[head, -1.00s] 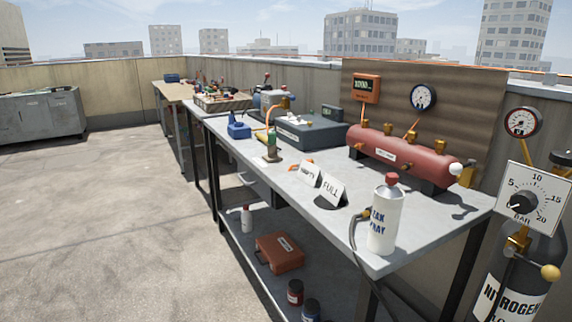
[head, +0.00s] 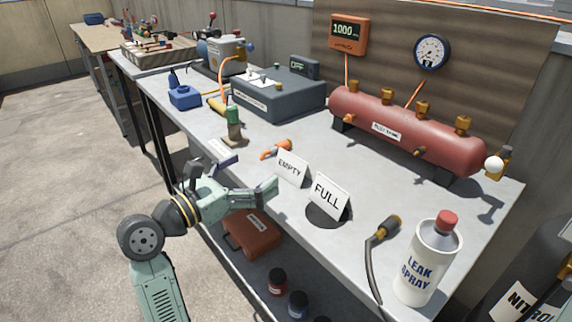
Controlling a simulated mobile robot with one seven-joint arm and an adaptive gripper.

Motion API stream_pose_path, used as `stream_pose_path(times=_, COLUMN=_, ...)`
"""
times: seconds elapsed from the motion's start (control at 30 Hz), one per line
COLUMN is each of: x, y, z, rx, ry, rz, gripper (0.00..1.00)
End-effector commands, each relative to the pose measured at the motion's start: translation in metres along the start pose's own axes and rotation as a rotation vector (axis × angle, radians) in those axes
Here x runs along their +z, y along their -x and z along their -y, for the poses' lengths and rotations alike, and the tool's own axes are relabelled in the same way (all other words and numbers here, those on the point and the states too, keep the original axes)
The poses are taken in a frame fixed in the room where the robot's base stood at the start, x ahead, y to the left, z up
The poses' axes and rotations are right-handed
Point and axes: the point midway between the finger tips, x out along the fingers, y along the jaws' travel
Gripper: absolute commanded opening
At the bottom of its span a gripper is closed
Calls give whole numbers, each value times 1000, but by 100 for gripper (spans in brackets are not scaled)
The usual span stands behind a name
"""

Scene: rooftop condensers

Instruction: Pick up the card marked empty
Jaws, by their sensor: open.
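The card marked EMPTY (head: 291,168) is a small white folded card. It stands on the grey bench to the left of the similar card marked FULL (head: 328,196), which stands on a dark round disc. My gripper (head: 254,177) is pale green and open at the bench's front edge, with its fingers apart and nothing seen between them. It is to the left of the EMPTY card, and its right finger reaches close to the card. I cannot tell whether they touch.
An orange-handled tool (head: 275,149) lies just behind the EMPTY card. A green-topped torch bottle (head: 234,125) stands farther left. A hose end (head: 383,232) and a white leak spray bottle (head: 428,262) are at the right. A red tank (head: 405,130) runs along the back.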

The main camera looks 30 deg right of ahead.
Motion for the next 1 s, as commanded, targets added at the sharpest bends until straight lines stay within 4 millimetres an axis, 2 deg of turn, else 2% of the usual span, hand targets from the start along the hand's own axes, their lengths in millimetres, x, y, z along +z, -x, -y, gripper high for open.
stream_pose_path(times=0.1, x=-10, y=-18, z=3, rx=-11, ry=-5, rz=-39, gripper=98)
stream_pose_path(times=0.3, x=-12, y=-49, z=2, rx=-9, ry=-4, rz=-39, gripper=98)
stream_pose_path(times=0.57, x=-14, y=-70, z=3, rx=-7, ry=-4, rz=-38, gripper=98)
stream_pose_path(times=0.8, x=-19, y=-105, z=4, rx=-8, ry=-5, rz=-36, gripper=98)
stream_pose_path(times=1.0, x=-21, y=-113, z=4, rx=-5, ry=-5, rz=-36, gripper=98)
